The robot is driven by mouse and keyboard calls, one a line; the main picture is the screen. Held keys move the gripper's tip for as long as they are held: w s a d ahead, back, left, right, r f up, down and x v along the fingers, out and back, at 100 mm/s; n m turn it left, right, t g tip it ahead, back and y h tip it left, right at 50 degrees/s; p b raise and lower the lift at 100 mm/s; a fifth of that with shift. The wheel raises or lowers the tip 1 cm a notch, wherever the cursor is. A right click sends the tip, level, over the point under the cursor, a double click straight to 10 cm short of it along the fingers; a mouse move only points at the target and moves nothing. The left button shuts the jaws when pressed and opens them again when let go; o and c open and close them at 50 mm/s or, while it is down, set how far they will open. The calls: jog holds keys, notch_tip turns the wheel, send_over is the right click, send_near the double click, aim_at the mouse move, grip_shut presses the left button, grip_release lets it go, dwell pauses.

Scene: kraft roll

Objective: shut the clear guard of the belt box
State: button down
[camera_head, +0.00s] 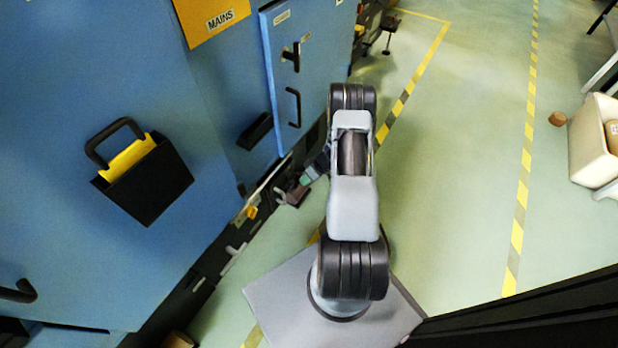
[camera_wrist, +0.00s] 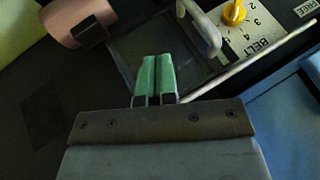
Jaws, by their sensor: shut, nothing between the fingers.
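My gripper (camera_wrist: 156,62) is shut and empty, its two green fingers side by side. In the head view my gripper (camera_head: 293,197) is small and low beside the blue cabinets. In the wrist view a panel marked BELT (camera_wrist: 262,42) carries a yellow knob (camera_wrist: 233,13) and a number scale. A dark, see-through pane, seemingly the clear guard (camera_wrist: 128,48), lies just beyond my fingertips, with a grey bar handle (camera_wrist: 205,32) near its right side. I cannot tell how far the guard stands open, or whether my fingers touch it.
A thin light rod (camera_wrist: 250,63) runs across right of my fingers. A pinkish roll (camera_wrist: 75,22) is at the upper left. In the head view, blue cabinets (camera_head: 228,95) with protruding handles and a black holder (camera_head: 150,183) line the left.

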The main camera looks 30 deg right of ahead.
aim_at(284, 184)
jog(key=a+f+b, duration=0.3)
jog(key=a+f, duration=0.1)
jog(key=a, duration=0.3)
jog(key=shift+w, duration=0.25)
jog(key=shift+s, duration=0.1)
